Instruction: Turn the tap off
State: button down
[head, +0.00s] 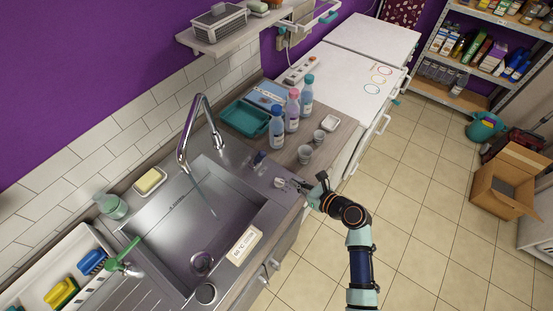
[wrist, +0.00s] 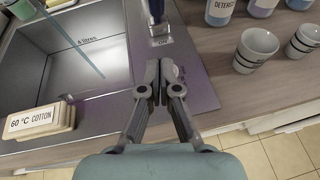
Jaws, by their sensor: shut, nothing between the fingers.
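The chrome gooseneck tap (head: 196,130) stands at the back of the steel sink (head: 190,215). A thin, pale stream (head: 203,198) runs down from its spout into the basin, and it also shows in the wrist view (wrist: 75,38). A dark blue lever (wrist: 156,12) stands on the steel deck right of the basin, with the word ON on the plate before it. In the head view the lever (head: 258,158) is small. My gripper (wrist: 160,68) is shut and empty, low over the deck, just in front of the ON mark and apart from the lever. It also shows in the head view (head: 288,184).
Bottles (head: 292,110) and two grey cups (head: 305,154) stand on the counter right of the lever. A stack of cards reading 60 °C COTTON (wrist: 38,119) lies at the sink's front edge. The deck around my fingertips is bare.

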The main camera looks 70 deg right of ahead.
aim_at(259, 158)
jog(key=x, duration=0.5)
jog(key=b+x, duration=0.1)
jog(key=x, duration=0.4)
jog(key=shift+w+a, duration=0.2)
jog(key=shift+w+d+r, duration=0.3)
jog(key=shift+w, duration=0.25)
jog(key=shift+w+d+r, duration=0.3)
jog(key=shift+w+r, duration=0.05)
jog(key=shift+w, duration=0.2)
jog(key=shift+w+d+r, duration=0.2)
jog(key=shift+w+d, duration=0.05)
jog(key=shift+w, duration=0.25)
